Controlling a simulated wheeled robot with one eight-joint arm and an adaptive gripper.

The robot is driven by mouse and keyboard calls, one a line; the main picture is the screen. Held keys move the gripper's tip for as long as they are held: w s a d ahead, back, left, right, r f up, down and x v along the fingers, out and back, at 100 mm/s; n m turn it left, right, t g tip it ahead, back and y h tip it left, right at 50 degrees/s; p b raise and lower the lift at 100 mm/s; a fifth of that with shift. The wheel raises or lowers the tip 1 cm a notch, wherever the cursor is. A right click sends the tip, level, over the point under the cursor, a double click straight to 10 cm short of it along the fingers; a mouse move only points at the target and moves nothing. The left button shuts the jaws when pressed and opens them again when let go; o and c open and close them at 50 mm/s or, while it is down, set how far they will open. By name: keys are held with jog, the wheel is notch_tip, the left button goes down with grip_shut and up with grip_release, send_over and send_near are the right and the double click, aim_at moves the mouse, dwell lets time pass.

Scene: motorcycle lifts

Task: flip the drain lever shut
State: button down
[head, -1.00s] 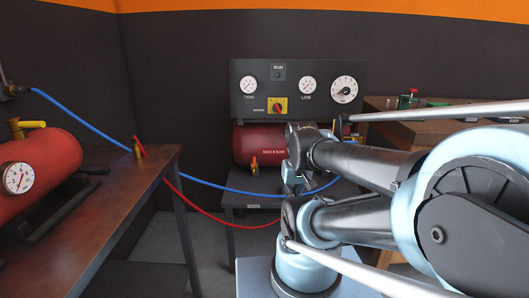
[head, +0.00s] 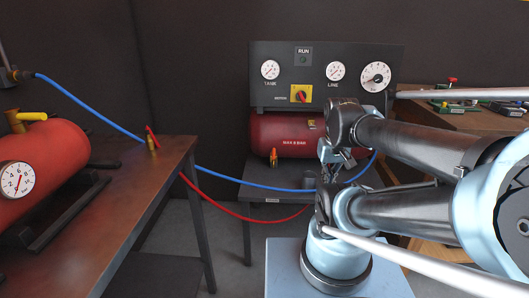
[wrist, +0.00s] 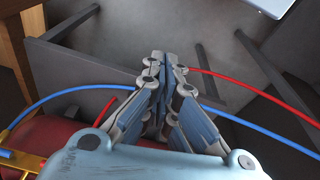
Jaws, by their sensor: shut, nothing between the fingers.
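My gripper (head: 328,165) is shut and empty. In the head view it hangs in front of the red compressor tank (head: 285,138), near its right end, above the grey stand. In the wrist view its closed fingers (wrist: 165,65) point over the edge of the grey stand (wrist: 75,60). A small valve with an orange-red lever (head: 273,154) stands up at the tank's lower front, left of my gripper and apart from it. Another upright red lever on a brass fitting (head: 152,141) is at the left table's edge. No label shows which one is the drain lever.
A black gauge panel (head: 325,90) stands behind the tank. A blue hose (head: 100,125) and a red hose (head: 235,216) cross between the left table (head: 110,205) and the stand. A wooden bench (head: 470,118) with small items is at right.

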jog(key=w+a+r+n, duration=0.3)
jog(key=w+r+n, duration=0.25)
jog(key=w, duration=0.35)
notch_tip(320, 180, up, 3)
jog(key=n+g+h, duration=0.2)
jog(key=n, duration=0.5)
send_over(274, 153)
jog(key=s, duration=0.6)
jog(key=w+a+f+n, duration=0.4)
jog(key=w+a, duration=0.2)
jog(key=a, duration=0.4)
jog(key=shift+a+h, duration=0.3)
jog(key=shift+w+f, duration=0.1)
jog(key=d+f, duration=0.6)
jog(key=f, duration=0.4)
jog(key=shift+d+f, duration=0.15)
jog(key=shift+f, duration=0.1)
